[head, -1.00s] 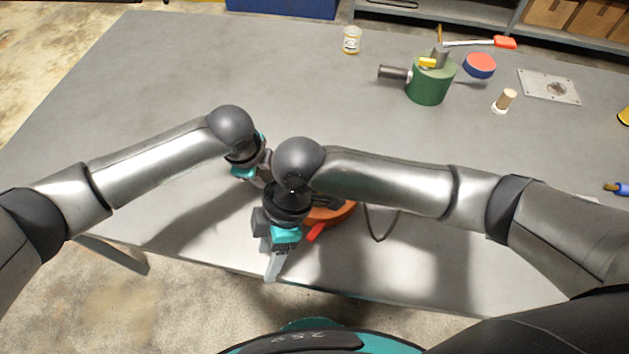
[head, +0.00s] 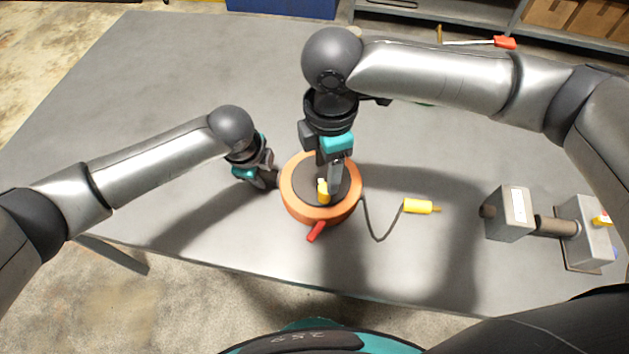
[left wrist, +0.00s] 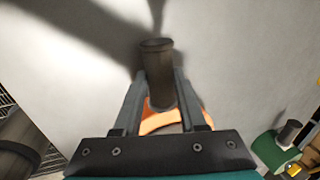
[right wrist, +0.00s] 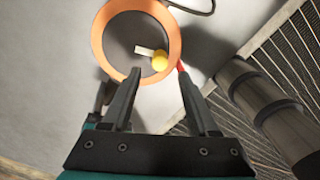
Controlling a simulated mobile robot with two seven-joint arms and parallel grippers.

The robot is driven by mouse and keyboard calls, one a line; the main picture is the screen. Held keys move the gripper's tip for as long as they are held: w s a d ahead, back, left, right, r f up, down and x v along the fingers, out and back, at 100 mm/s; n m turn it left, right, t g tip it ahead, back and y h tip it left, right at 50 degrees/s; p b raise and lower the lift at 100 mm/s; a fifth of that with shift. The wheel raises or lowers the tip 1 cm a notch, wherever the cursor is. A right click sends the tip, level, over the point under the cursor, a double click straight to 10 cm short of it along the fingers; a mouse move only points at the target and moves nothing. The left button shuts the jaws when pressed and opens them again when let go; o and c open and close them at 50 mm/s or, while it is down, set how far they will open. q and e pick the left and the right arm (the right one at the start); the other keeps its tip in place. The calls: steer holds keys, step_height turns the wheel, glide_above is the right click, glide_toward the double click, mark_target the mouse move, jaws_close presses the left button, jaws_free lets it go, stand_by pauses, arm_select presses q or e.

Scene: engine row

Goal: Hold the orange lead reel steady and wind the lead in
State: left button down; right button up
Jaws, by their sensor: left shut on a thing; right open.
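The orange lead reel (head: 291,203) lies on the table with a dark round centre; it also shows in the right wrist view (right wrist: 105,48). A yellow knob (head: 323,190) stands on its top, also in the right wrist view (right wrist: 160,62). A red lever (head: 316,231) sticks out at the front. My left gripper (head: 273,178) is shut on a dark cylindrical grip (left wrist: 157,72) at the reel's left side. My right gripper (head: 335,180) is open, pointing down over the reel beside the knob. The dark lead (head: 373,231) runs right to a yellow plug (head: 417,206).
A grey block device (head: 508,214) with a shaft stands at the right of the table. A red-handled tool (head: 503,42) shows at the back, where my right arm hides most other things. The table's left and front left are clear.

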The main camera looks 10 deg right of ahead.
mark_target(325, 187)
steer(key=shift+f, duration=3.25)
steer(key=shift+c, duration=0.2)
steer(key=c, duration=0.9)
steer(key=shift+d, duration=0.15)
